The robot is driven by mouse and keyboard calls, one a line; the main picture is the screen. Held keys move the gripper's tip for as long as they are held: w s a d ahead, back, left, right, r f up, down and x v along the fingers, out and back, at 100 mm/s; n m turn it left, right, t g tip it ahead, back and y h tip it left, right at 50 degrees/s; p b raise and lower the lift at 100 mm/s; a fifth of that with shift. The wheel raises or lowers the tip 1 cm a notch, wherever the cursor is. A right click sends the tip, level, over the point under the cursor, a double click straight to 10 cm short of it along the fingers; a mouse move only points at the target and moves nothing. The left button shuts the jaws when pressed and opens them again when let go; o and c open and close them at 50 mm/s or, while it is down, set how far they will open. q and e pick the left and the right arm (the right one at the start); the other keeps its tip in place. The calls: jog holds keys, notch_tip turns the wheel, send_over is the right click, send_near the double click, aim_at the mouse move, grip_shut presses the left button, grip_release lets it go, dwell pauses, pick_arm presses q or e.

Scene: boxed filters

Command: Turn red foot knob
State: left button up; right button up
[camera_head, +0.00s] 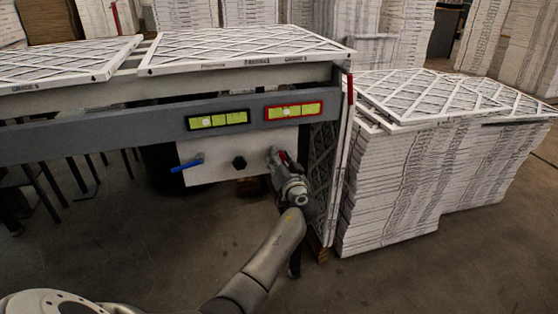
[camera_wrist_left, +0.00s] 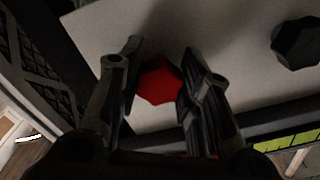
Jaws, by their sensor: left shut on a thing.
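The red foot knob (camera_wrist_left: 158,82) is a small faceted knob on a pale panel (camera_head: 218,162) under the grey table rail. In the left wrist view it sits between the two dark fingers of my left gripper (camera_wrist_left: 161,60), which is shut on it. In the head view my left gripper (camera_head: 281,160) reaches up to the panel's right end and mostly hides the knob, with only a little red showing. My right gripper is in neither view.
A black knob (camera_head: 239,162) and a blue lever (camera_head: 187,164) are on the same panel to the left. Two yellow-green displays, black-framed (camera_head: 217,119) and red-framed (camera_head: 294,110), sit above. Upright filters (camera_head: 327,170) and a tall filter stack (camera_head: 390,180) stand close on the right.

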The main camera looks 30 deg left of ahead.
pick_arm(q)
jog(key=shift+m, duration=0.3)
jog(key=m+p, duration=0.1)
jog(key=m, duration=0.3)
jog(key=shift+r+m, duration=0.1)
jog(key=shift+m, duration=0.2)
jog(key=m+p, duration=0.2)
jog(key=m, duration=0.3)
jog(key=shift+s+r, duration=0.1)
jog(key=shift+r, duration=0.05)
jog(key=m+p, duration=0.2)
jog(key=m, duration=0.2)
jog(key=shift+m, duration=0.5)
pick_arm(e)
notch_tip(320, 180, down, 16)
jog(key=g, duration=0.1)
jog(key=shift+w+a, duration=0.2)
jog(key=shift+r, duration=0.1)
pick_arm(q)
jog(key=o, duration=1)
jog(key=shift+o, duration=0.2)
